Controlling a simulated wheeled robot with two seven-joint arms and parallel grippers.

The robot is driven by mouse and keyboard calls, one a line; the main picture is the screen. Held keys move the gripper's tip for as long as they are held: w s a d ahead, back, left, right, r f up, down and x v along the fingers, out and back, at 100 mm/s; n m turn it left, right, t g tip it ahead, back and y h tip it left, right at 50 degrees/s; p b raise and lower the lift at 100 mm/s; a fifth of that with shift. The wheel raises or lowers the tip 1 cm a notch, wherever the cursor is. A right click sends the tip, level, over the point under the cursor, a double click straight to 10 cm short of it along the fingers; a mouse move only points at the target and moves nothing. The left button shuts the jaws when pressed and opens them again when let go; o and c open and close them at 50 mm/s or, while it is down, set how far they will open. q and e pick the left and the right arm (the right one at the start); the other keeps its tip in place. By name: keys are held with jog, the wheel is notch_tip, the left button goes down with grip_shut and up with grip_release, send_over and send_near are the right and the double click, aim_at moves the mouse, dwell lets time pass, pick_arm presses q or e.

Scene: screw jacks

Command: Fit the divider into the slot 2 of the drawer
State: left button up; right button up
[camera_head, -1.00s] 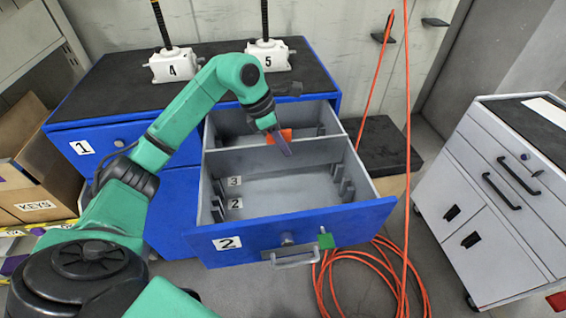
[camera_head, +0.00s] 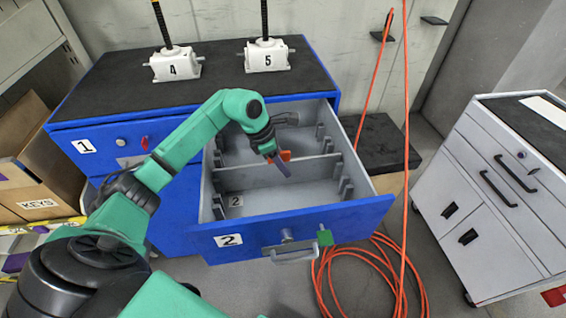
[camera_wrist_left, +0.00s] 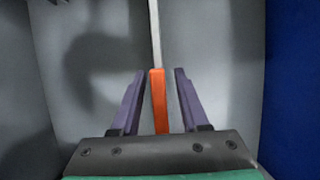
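The divider (camera_head: 235,178) is a thin grey panel with an orange tab (camera_head: 286,155) on its top edge. It spans the open drawer (camera_head: 362,212) from side wall to side wall. The number 2 label (camera_head: 236,201) on the left inner wall shows in front of it; I cannot tell whether its ends sit in a slot. My left gripper (camera_head: 284,168) is over the drawer at the tab. In the left wrist view its purple fingers (camera_wrist_left: 159,74) stand either side of the orange tab (camera_wrist_left: 159,100), with a gap on each side. My right gripper is out of view.
Slot posts (camera_head: 346,187) line the drawer's right inner wall. Screw jacks 4 (camera_head: 174,66) and 5 (camera_head: 267,57) stand on the blue cabinet's black top. An orange cable (camera_head: 370,280) coils on the floor beside the drawer. A grey cabinet (camera_head: 490,215) stands at right.

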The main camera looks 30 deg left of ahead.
pick_arm(q)
jog(key=shift+r, duration=0.3)
jog(key=b+v, duration=0.1)
jog(key=v, duration=1)
jog(key=shift+b, duration=0.35)
jog(key=shift+s+a+r, duration=0.1)
jog(key=shift+a+r, duration=0.05)
jog(key=shift+r, duration=0.2)
jog(key=shift+r, duration=0.1)
